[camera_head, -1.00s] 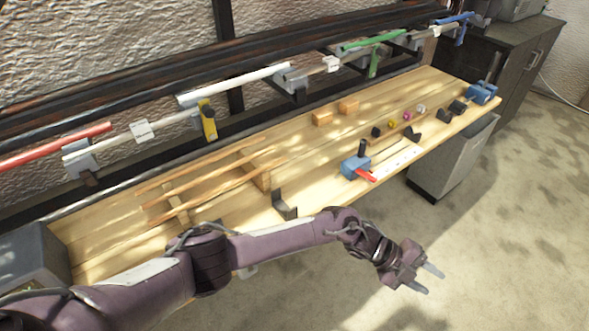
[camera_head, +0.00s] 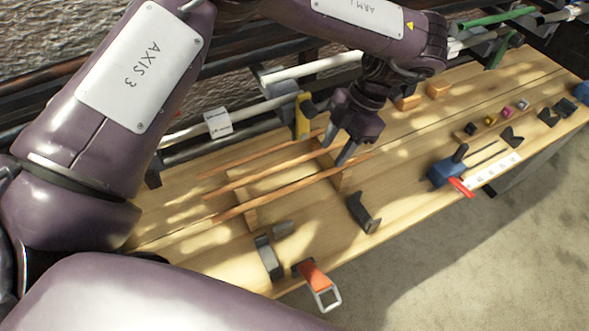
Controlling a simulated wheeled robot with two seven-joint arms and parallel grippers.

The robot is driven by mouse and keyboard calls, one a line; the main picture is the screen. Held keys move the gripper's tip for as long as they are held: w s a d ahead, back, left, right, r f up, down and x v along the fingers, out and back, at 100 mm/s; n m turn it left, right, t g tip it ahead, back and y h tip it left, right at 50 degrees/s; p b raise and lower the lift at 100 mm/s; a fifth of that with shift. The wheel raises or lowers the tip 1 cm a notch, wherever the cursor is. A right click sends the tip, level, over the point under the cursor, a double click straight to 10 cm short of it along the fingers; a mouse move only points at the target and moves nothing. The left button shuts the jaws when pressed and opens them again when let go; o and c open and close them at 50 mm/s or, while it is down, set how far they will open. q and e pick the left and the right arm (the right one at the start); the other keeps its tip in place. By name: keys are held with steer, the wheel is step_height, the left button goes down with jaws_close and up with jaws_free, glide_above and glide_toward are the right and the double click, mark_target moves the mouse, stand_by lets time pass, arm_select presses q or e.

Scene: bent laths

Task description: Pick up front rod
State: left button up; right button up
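Several thin wooden rods lie roughly parallel on wooden supports on the workbench. The front rod (camera_head: 285,190) is the one nearest the bench's front edge and slants up to the right. A middle rod (camera_head: 255,177) and a back rod (camera_head: 250,157) lie behind it. My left gripper (camera_head: 333,153) points down over the right part of the rods, near the right support (camera_head: 342,178). Its two fingers are apart, with nothing visibly held between them. I cannot tell its exact height above the rods. My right gripper is not in view.
The bench (camera_head: 420,140) holds a black bracket (camera_head: 363,213), a grey clamp (camera_head: 268,257), an orange-handled tool (camera_head: 314,279) at the front edge and a blue vise (camera_head: 446,172). Wooden blocks (camera_head: 438,89) stand behind. A rack with a yellow clamp (camera_head: 302,116) runs along the back.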

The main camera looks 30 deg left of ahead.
mark_target(316, 176)
arm_select(q)
steer(key=shift+w+a+f, duration=0.15)
steer(key=shift+w+a, duration=0.1)
steer(key=shift+a+f, duration=0.5)
steer(key=shift+f, duration=0.4)
steer(key=shift+s+f+p, duration=0.3)
steer(key=shift+s+f, duration=0.15)
steer(key=p+x, duration=0.1)
steer(key=x, duration=0.3)
steer(key=shift+s+f, duration=0.15)
steer(key=shift+a+f, duration=0.1)
steer(key=shift+f, duration=0.1)
steer(key=shift+c, duration=0.6)
jaws_close()
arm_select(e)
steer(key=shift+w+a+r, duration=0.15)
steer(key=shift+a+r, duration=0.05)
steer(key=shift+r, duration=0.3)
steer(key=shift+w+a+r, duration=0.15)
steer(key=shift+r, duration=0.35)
